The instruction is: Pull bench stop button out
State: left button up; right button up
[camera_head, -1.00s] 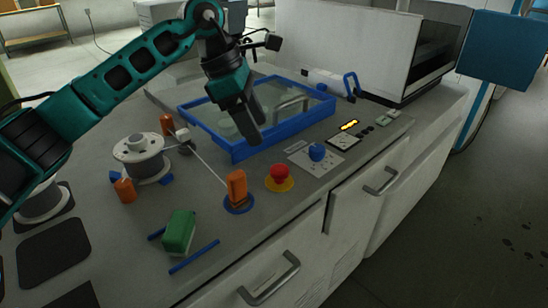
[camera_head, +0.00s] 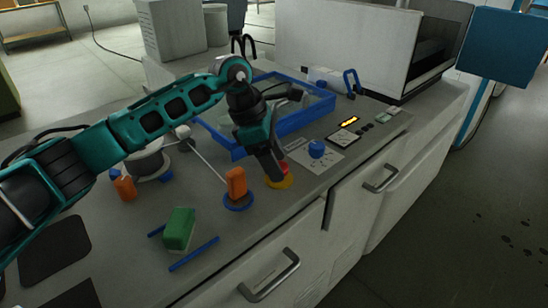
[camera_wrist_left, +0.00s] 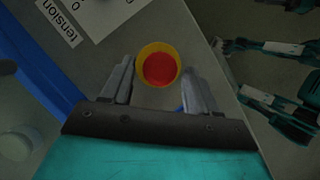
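The bench stop button (camera_head: 284,168) is a red cap on a yellow round base (camera_head: 281,183), near the front edge of the grey bench. My left gripper (camera_head: 279,177) is tilted down over it, and its fingers partly hide the red cap in the head view. In the left wrist view the red cap (camera_wrist_left: 159,69) inside its yellow ring lies ahead of and between the two spread fingers of my left gripper (camera_wrist_left: 154,75). There is a gap on each side and no clear contact. My right gripper is not in the head view; teal arm parts show at the right of the wrist view, without a clear gripper.
An orange clip (camera_head: 236,183) on a blue base stands left of the button, with a wire running to it. A blue knob (camera_head: 316,149) on a pale plate is to the right. A blue-rimmed tray (camera_head: 237,153) lies behind. A green block (camera_head: 179,229) is in front left.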

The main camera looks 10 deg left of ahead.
pick_arm(q)
grip_shut()
dwell(0.3)
jog(key=shift+r, duration=0.15)
jog(key=shift+w+r, duration=0.1)
jog(key=shift+r, duration=0.45)
jog(key=shift+c, duration=0.4)
grip_release()
jog(key=shift+o, duration=1.2)
jog(key=v, duration=1.2)
jog(key=shift+a+r, duration=0.2)
jog(key=shift+r, duration=0.15)
